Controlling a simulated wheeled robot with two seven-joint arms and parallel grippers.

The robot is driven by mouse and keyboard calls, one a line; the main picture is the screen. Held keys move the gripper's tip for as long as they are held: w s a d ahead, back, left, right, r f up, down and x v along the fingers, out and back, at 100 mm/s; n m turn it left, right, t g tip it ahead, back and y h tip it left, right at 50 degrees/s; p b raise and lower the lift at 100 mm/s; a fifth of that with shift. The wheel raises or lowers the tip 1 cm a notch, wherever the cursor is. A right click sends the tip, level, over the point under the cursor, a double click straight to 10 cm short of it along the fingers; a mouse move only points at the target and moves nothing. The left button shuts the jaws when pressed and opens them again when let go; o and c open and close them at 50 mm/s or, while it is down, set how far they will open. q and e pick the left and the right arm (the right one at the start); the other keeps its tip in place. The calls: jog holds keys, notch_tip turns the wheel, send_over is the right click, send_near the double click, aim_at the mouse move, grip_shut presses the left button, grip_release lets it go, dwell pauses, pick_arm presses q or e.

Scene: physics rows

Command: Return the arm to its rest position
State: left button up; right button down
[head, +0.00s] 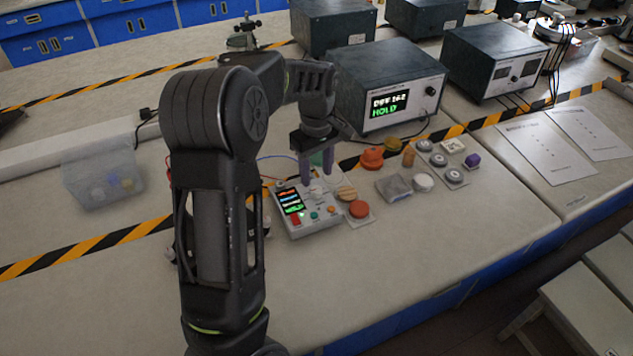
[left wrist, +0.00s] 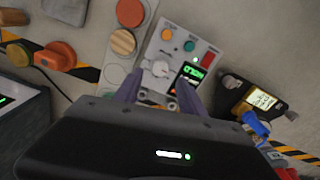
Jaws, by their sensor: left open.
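My left arm rises from the bottom of the head view and bends over the bench. My left gripper (head: 316,172) points down just behind and above a grey control box (head: 310,218), with its two purple fingers apart. In the left wrist view my left gripper (left wrist: 161,88) is open, and a white knob on the control box (left wrist: 182,45) shows between and beyond the fingers. I see nothing held between them. I cannot tell whether a finger touches the box. My right gripper is in neither view.
Behind stands a dark instrument (head: 386,85) reading HOLD. A grey pouch (head: 394,187) and a white round lid (head: 423,182) lie to the right. A clear bin (head: 100,180) stands left. The front bench is clear.

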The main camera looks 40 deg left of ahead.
pick_arm(q)
jog(key=shift+r, duration=1.4)
